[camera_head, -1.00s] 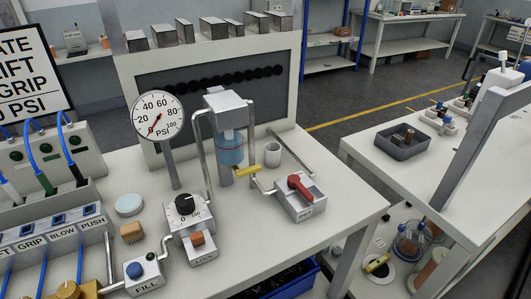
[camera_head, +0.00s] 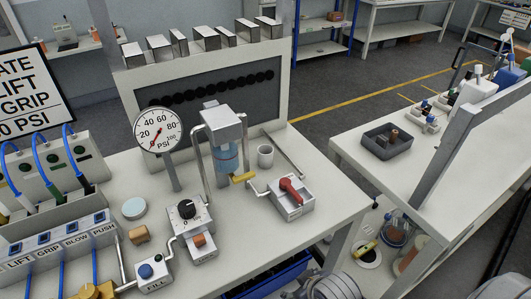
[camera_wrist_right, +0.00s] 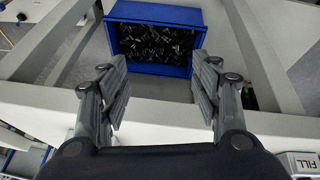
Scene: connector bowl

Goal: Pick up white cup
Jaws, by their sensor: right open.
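The white cup (camera_head: 265,156) stands upright on the bench, to the right of the clear blue-tinted cylinder (camera_head: 227,157) and behind the red-handled valve box (camera_head: 291,196). In the right wrist view my right gripper (camera_wrist_right: 160,95) is open and empty, its two fingers wide apart above the bench edge. The cup does not show in that view. A rounded grey part, apparently of my arm, shows at the bottom edge of the head view. My left gripper is in neither view.
A pressure gauge (camera_head: 159,130) on a post and a knob box (camera_head: 188,213) stand left of the cylinder. A thin metal bar (camera_head: 286,154) lies right of the cup. A blue bin (camera_wrist_right: 153,39) of dark parts sits below the bench. A dark tray (camera_head: 387,141) is on the right table.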

